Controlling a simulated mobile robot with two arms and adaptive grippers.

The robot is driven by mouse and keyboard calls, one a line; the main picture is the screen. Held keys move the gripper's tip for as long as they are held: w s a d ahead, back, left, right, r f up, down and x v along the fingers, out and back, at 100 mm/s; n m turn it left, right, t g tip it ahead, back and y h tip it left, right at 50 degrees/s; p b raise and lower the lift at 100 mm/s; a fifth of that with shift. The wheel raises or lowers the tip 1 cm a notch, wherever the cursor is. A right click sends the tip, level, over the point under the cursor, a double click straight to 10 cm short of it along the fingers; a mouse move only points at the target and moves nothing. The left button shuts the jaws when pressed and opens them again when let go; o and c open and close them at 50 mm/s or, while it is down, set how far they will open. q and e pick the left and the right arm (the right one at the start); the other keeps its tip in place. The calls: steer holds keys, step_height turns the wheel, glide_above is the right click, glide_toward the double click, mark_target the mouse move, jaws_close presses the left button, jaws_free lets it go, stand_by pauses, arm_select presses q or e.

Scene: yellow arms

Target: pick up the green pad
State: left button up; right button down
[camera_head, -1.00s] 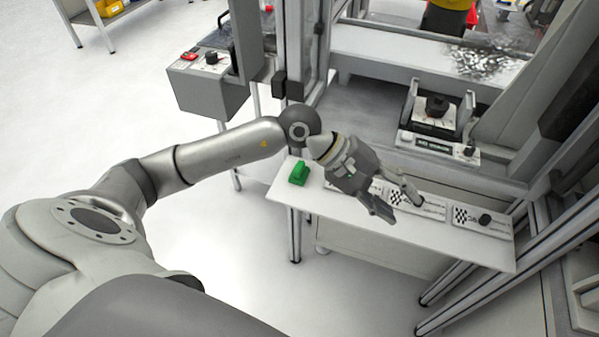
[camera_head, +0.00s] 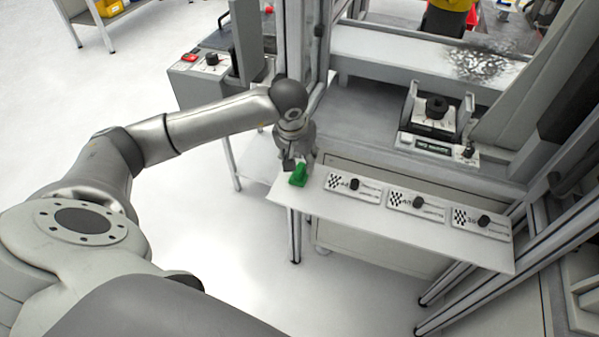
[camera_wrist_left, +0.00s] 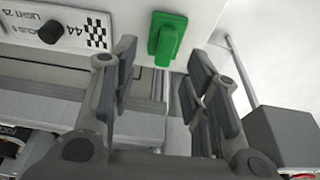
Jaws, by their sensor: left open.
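The green pad (camera_head: 298,176) lies at the left end of a narrow white shelf (camera_head: 400,231). It is a small green block with a raised part on top. In the left wrist view the green pad (camera_wrist_left: 165,38) is ahead of the fingertips, between the lines of the two fingers. My left gripper (camera_head: 299,163) is just above and behind the pad in the head view, pointing down. In the left wrist view my left gripper (camera_wrist_left: 160,62) is open with nothing between its fingers. My right gripper is not in view.
Three white plates with checkered patterns and black knobs, the nearest to the pad being this one (camera_head: 352,187), lie along the shelf to the right. A grey frame post (camera_head: 318,50) stands behind the arm. A grey control box (camera_head: 205,85) is at the back left.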

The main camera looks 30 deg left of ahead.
mark_target(299, 168)
arm_select(q)
steer(key=x, duration=0.1)
steer(key=p+x, duration=0.1)
steer(key=x, duration=0.2)
steer(key=shift+s+a+p, duration=0.1)
steer(key=shift+a+p, duration=0.15)
steer(key=shift+p, duration=0.05)
steer(key=shift+f, duration=0.6)
jaws_close()
